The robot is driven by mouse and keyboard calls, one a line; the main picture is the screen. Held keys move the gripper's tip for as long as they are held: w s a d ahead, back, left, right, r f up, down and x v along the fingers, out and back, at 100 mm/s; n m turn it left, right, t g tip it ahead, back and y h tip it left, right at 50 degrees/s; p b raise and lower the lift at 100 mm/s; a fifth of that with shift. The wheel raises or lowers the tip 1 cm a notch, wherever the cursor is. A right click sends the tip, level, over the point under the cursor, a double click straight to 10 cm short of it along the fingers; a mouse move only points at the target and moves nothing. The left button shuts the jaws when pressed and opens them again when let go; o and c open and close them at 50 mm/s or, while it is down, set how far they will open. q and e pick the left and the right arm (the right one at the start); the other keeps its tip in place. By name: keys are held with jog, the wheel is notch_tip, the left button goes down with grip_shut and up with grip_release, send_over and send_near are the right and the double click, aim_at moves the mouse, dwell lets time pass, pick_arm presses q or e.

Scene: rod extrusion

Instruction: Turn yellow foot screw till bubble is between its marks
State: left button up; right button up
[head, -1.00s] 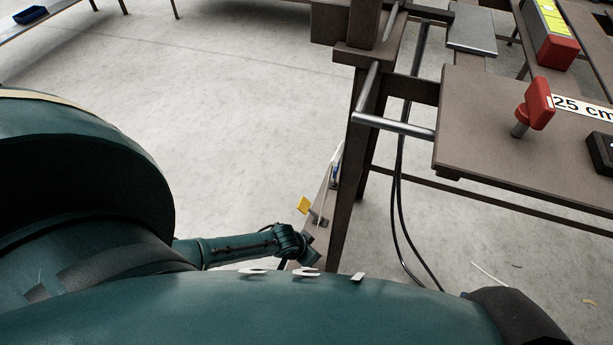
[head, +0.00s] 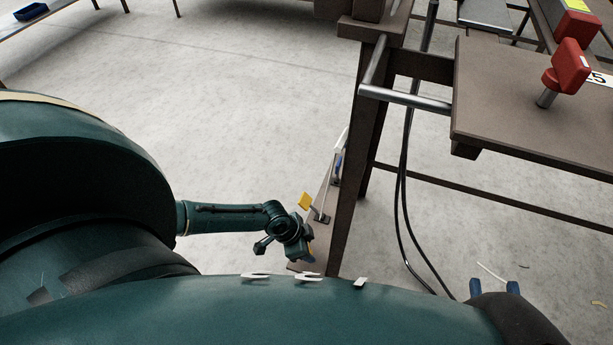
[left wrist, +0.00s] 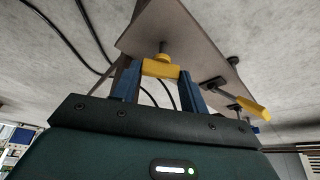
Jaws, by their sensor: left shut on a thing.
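The yellow foot screw (left wrist: 162,69) shows in the left wrist view, its metal shaft entering the underside of a brown plate (left wrist: 178,32). My left gripper (left wrist: 159,77) is shut on it, one blue finger on each side. In the head view my left gripper (head: 309,257) is low by the brown leg's foot, and the foot screw is hidden there. My right gripper (head: 494,287) shows at the lower right as two separated blue fingertips, with nothing visible between them. I cannot make out a bubble or its marks.
A yellow tab (head: 305,201) stands beside the brown leg (head: 350,190); a yellow paddle (left wrist: 252,108) shows in the wrist view. Black cables (head: 402,180) hang right of the leg. A brown table (head: 530,110) with a red knob (head: 567,66) is at upper right.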

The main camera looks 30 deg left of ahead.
dwell(0.4)
pick_arm(q)
jog(key=o, duration=1)
jog(key=shift+p+v, duration=2.9)
jog(key=shift+v, duration=3.65)
pick_arm(e)
jog(key=shift+s+d+r+m+g+h, duration=0.4)
jog(key=shift+m+g, duration=0.1)
jog(key=shift+g, duration=0.25)
jog(key=shift+s+d+r+m+g+h, duration=0.3)
jog(key=shift+s+d+m+g+h, duration=0.15)
jog(key=shift+g, duration=0.3)
pick_arm(q)
jog(key=shift+w+d, duration=0.1)
pick_arm(e)
jog(key=shift+w+a, duration=0.1)
jog(key=shift+a, duration=0.05)
